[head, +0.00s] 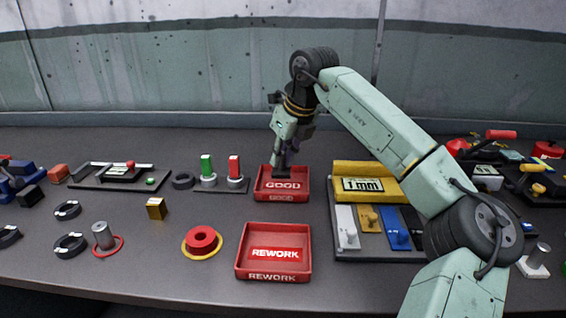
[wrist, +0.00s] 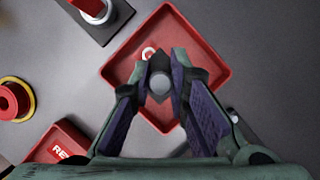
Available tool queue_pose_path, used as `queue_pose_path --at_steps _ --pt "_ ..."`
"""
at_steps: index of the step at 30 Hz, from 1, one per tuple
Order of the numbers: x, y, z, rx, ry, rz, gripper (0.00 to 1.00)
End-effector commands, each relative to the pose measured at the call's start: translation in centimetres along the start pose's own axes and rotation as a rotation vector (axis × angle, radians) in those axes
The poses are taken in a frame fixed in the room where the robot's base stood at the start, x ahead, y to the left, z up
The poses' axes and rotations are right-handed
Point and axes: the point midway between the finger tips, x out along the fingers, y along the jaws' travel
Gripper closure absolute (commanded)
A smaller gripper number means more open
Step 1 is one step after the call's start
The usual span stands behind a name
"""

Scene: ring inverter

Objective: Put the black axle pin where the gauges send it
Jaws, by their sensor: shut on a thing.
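My gripper (head: 283,168) points down over the red GOOD tray (head: 302,197). In the wrist view my gripper (wrist: 161,75) is shut on the black axle pin (wrist: 162,83), whose round grey end faces the camera. The pin's lower end is hidden, so I cannot tell whether it touches the tray floor. The GOOD tray (wrist: 205,45) surrounds the fingertips in the wrist view. The red REWORK tray (head: 246,245) lies nearer the front edge and looks empty.
A yellow block with a "1 mm" display (head: 362,186) and colored plates stand right, beside my arm. Bare table lies between the two trays.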

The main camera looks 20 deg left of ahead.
Motion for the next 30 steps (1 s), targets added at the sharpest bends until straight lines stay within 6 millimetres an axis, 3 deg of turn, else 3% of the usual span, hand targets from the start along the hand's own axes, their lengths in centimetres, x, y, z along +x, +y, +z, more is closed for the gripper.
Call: queue_pose_path --at_steps 3,10,22,23,30 --pt "0.1 -0.8 0.4 0.002 -0.001 0.0 1.0" --pt "3.1 -0.8 -1.0 0.001 0.0 0.002 1.0" --pt "3.9 -0.8 -1.2 0.0 -0.001 -0.001 1.0" --pt "3.8 -0.8 -1.2 0.001 0.0 0.0 0.82" --pt "3.8 -0.8 -1.2 0.001 0.0 0.0 0.66"
